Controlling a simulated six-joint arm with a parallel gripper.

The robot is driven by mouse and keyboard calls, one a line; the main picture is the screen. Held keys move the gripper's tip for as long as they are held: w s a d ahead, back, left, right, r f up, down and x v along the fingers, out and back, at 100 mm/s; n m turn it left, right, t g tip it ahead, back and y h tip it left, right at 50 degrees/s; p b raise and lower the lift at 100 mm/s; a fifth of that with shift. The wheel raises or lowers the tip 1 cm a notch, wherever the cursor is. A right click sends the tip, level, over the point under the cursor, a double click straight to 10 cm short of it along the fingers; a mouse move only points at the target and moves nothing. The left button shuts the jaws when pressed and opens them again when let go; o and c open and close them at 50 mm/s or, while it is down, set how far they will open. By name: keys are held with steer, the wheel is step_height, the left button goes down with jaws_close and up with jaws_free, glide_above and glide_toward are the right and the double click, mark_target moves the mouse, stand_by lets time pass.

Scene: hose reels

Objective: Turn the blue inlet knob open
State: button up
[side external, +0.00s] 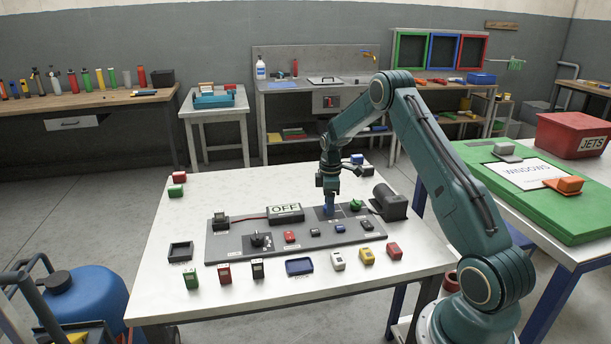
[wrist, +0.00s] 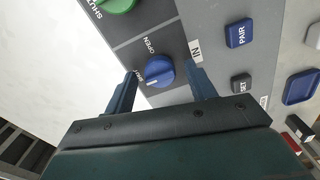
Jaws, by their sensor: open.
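The blue inlet knob (wrist: 158,72) sits on the grey panel (wrist: 197,20) in the wrist view, beside the printed words OPEN and SHUT and an IN label (wrist: 196,50). Its white pointer line lies toward the SHUT side. My gripper (wrist: 160,85) is open, with one finger on each side of the knob; I cannot tell whether either finger touches it. In the side view my gripper (side external: 329,208) points down at the panel (side external: 225,250), and the knob is hard to tell apart from the fingers there.
A green knob (side external: 355,204) and a dark motor-like block (side external: 390,203) are close on the right. Blue PAIR (wrist: 239,33) and dark SET (wrist: 241,84) buttons are nearby. Several small coloured blocks line the table front.

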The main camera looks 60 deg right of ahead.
steer(key=shift+c, duration=0.3)
steer(key=c, duration=0.9)
steer(key=shift+c, duration=0.2)
